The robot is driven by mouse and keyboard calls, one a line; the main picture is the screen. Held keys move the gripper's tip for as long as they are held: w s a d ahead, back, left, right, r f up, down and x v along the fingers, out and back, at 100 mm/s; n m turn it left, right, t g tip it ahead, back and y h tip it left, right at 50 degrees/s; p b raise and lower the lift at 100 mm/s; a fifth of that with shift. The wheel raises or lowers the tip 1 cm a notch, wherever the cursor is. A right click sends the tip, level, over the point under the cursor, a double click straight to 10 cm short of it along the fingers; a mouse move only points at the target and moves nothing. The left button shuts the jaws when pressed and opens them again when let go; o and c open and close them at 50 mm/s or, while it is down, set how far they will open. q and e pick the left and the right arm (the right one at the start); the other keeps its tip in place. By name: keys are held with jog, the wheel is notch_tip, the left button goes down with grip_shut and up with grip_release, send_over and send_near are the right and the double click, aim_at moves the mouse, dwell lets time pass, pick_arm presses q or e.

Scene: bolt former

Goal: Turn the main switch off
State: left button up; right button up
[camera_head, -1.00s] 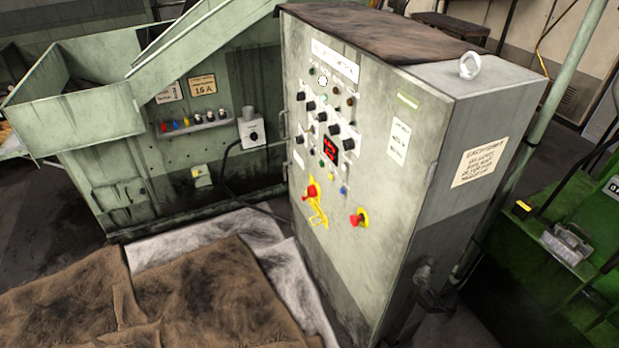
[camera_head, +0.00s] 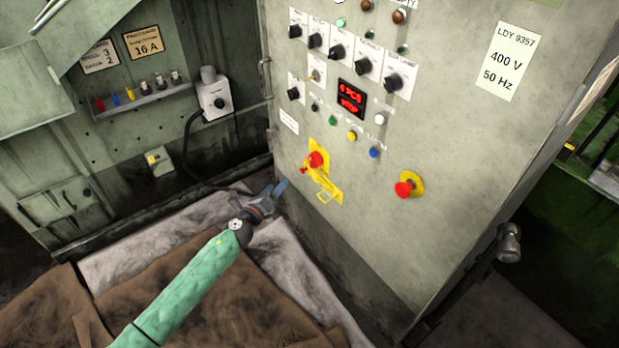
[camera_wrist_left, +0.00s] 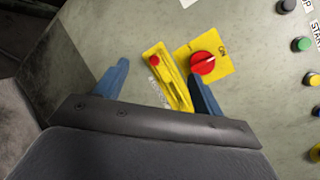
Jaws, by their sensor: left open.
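The main switch (camera_head: 316,159) is a red knob on a yellow plate, low on the left side of the grey control cabinet. In the left wrist view the red knob (camera_wrist_left: 203,62) shows a pale pointer line, with "ON" printed near it. My left gripper (camera_head: 281,188) is open and empty, to the lower left of the switch in the head view. In the left wrist view its blue fingers (camera_wrist_left: 160,85) are spread, the right one close to the knob's lower edge. Contact cannot be told.
A red emergency button (camera_head: 405,188) on yellow sits to the right. Black knobs, small coloured buttons and a red display (camera_head: 351,98) are above. A grey box with a cable (camera_head: 214,98) is on the green machine at left. Brown cloth covers the floor.

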aim_at(311, 163)
pick_arm(q)
jog(key=shift+w+d+r+m+g+h+b, duration=0.7)
jog(key=shift+w+d+r+m+h, duration=0.25)
jog(key=shift+d+m, duration=1.25)
jog(key=shift+w+d+r+m+g+h+b, duration=0.85)
jog(key=shift+d+m, duration=0.75)
jog(key=shift+m, duration=1.15)
jog(key=shift+w+d+r+m+g+h+b, duration=0.65)
jog(key=shift+w+d+r+m, duration=0.4)
jog(key=shift+d+m, duration=1.15)
pick_arm(e)
jog(key=shift+w+a+r+t+y, duration=0.15)
jog(key=shift+a+t, duration=0.1)
jog(key=shift+a, duration=0.25)
jog(key=shift+w+a+r+t+y, duration=0.1)
jog(key=shift+w+a+t+y, duration=0.15)
jog(key=shift+a, duration=0.3)
jog(key=shift+w+a+r+t+y, duration=0.1)
jog(key=shift+a+t, duration=0.2)
jog(key=shift+a, duration=0.2)
pick_arm(q)
jog(key=shift+w+a+f+m, duration=0.1)
jog(key=shift+a+m, duration=0.15)
jog(key=shift+a, duration=0.05)
jog(key=shift+c, duration=0.4)
